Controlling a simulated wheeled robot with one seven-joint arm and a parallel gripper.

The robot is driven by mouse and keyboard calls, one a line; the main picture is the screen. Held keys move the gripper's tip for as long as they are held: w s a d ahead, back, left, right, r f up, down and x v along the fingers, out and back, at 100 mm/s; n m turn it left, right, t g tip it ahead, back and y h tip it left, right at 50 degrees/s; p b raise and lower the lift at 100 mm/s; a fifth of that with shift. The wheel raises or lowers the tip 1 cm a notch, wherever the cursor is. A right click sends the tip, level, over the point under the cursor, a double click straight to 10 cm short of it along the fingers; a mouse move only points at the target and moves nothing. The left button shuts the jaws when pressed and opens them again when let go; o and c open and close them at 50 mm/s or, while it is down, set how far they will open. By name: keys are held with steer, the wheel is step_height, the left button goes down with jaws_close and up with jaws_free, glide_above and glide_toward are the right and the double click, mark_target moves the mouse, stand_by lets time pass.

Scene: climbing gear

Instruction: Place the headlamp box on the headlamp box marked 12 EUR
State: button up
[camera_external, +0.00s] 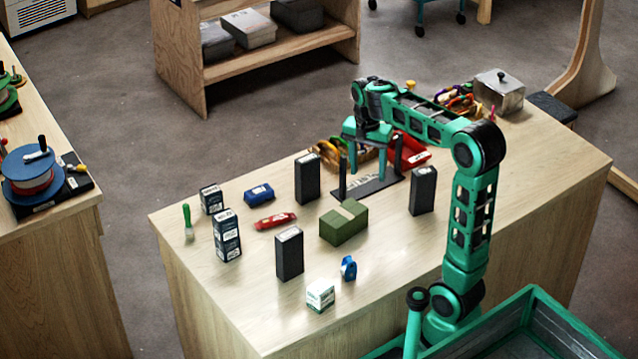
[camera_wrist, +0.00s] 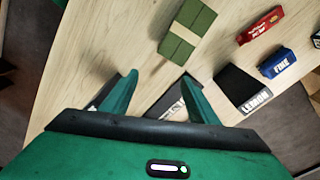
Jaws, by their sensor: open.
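My gripper (camera_external: 367,165) is open and empty above a black stand (camera_external: 375,187) with two upright posts. In the wrist view the two green fingers of my gripper (camera_wrist: 158,80) are spread apart, with bare tabletop between their tips. Three tall black boxes stand upright on the table: one left of the stand (camera_external: 307,178), one at the front (camera_external: 289,254), one to the right (camera_external: 423,190). Two dark boxes with white labels stand at the left, a taller one (camera_external: 227,236) and a smaller one (camera_external: 211,199). I cannot tell which are headlamp boxes; no 12 EUR mark is readable.
A green block (camera_external: 344,222) lies in front of the stand. Nearby are a blue case (camera_external: 258,193), a red item (camera_external: 275,220), a white box (camera_external: 320,295) and a blue item (camera_external: 348,268). Red goods (camera_external: 412,150) lie behind.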

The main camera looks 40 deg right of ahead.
steer(key=s+d+f+n, duration=0.1)
steer(key=s+d+f, duration=0.2)
steer(key=s, duration=0.5)
steer(key=s+d+f+n, duration=0.2)
steer(key=s+d+f, duration=0.1)
steer(key=s+f, duration=0.3)
steer(key=s+d+f+n, duration=0.2)
steer(key=s+d+f, duration=0.2)
steer(key=s, duration=0.7)
steer(key=shift+s+f+y, duration=0.1)
steer(key=shift+f+y, duration=0.3)
steer(key=shift+f, duration=0.2)
